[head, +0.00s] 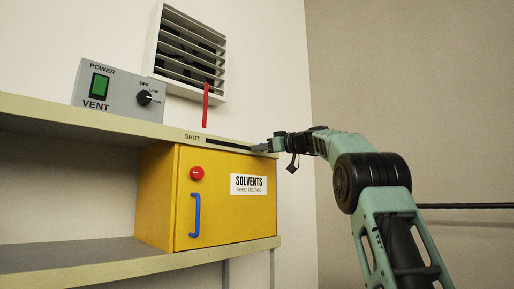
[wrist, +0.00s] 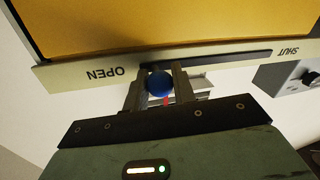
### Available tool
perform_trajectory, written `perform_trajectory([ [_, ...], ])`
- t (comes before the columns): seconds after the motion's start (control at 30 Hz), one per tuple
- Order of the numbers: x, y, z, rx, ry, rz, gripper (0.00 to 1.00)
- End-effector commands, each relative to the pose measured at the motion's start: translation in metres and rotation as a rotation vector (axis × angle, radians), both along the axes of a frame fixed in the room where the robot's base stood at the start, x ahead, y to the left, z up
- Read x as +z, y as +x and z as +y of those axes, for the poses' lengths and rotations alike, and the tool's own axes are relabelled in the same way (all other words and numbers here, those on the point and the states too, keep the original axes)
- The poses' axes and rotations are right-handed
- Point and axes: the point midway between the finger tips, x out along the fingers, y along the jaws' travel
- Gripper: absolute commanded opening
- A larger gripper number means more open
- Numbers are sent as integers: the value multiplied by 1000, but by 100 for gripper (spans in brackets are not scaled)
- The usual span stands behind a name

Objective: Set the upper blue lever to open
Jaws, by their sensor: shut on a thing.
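The upper blue lever shows as a round blue knob (wrist: 159,83) in the wrist view, at the shelf's front edge. It sits at the end of the dark slot (wrist: 225,58) beside the word OPEN, away from SHUT. My gripper (wrist: 160,78) is shut on the knob, with one finger on each side. In the head view my gripper (head: 264,147) is at the right end of the slot (head: 225,145), far from the SHUT label (head: 192,137). There the knob and the OPEN label are hidden by my gripper.
Below the shelf is a yellow solvents cabinet (head: 225,215) with a red knob (head: 197,173) and a blue handle (head: 195,215). A grey vent box (head: 118,90) stands on the shelf. A red rod (head: 205,105) stands upright below the wall vent (head: 188,50).

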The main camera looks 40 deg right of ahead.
Motion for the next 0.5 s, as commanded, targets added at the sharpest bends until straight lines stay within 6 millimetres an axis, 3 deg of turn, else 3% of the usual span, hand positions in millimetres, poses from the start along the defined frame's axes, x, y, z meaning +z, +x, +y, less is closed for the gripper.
perform_trajectory([
  [0.23, 2, -1, -4, -12, -1, -6, 0],
  [0.27, 2, -1, -4, -13, -1, -6, 29],
  [0.33, 2, -1, -4, -13, -1, -6, 46],
  [0.5, 2, -1, -3, -9, 0, -4, 46],
])
